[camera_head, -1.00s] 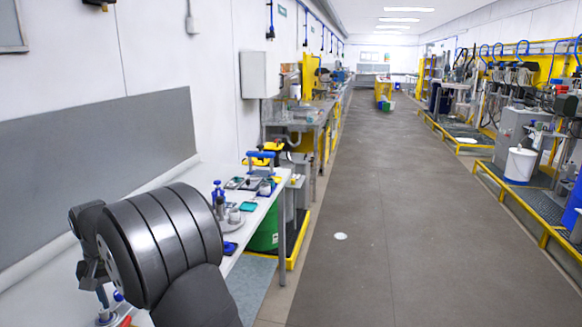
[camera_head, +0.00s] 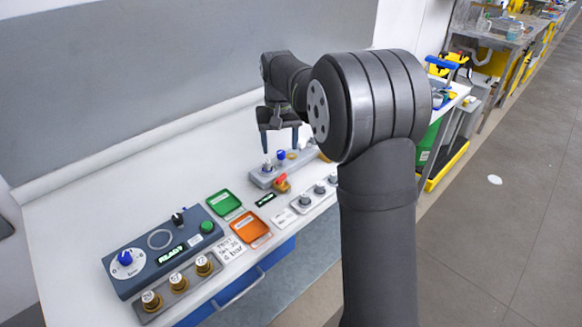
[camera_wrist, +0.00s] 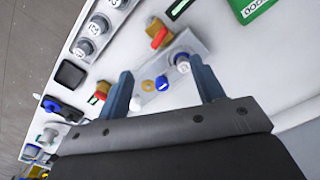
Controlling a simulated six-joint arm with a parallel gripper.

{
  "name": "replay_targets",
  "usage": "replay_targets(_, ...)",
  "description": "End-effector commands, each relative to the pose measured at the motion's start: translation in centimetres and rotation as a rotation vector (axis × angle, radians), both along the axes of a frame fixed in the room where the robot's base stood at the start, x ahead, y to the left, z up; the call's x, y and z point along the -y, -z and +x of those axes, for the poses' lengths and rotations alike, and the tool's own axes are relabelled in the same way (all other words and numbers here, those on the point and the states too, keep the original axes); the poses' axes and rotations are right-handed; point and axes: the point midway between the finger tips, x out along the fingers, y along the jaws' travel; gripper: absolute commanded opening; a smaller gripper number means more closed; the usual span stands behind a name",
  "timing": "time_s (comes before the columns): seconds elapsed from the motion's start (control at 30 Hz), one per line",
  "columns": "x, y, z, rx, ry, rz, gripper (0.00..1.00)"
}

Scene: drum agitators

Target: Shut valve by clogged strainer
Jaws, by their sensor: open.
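A small valve with a red handle and brass-coloured body (camera_head: 281,183) sits at the front of a grey block (camera_head: 262,179) on the white bench. It also shows in the wrist view (camera_wrist: 159,37). A second red-handled part (camera_wrist: 100,93) shows in the wrist view, partly behind a finger. The block bears blue-topped fittings (camera_wrist: 182,63) and a brass-coloured ring (camera_wrist: 147,86). I cannot tell which part is the clogged strainer. My gripper (camera_head: 280,143) is open and empty, fingers pointing down above the block, apart from the valve.
A control box reading READY (camera_head: 165,250) stands at the left, with brass-coloured weights (camera_head: 178,282) before it. A green tray (camera_head: 223,202) and an orange tray (camera_head: 250,228) lie mid-bench. Several grey knobs (camera_head: 306,200) line the front edge. A grey panel (camera_head: 170,80) stands behind.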

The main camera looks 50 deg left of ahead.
Motion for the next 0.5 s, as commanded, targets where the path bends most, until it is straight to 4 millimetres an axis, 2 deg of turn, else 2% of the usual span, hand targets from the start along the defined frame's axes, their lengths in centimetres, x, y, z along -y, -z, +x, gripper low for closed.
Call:
replay_targets(0.1,-0.1,-2.4,0.1,0.002,-0.224,0.003,0.62)
replay_targets(0.3,0.0,-5.3,0.1,0.002,-0.550,0.001,0.62)
replay_targets(0.5,0.1,-6.4,0.0,0.000,-0.692,0.000,0.62)
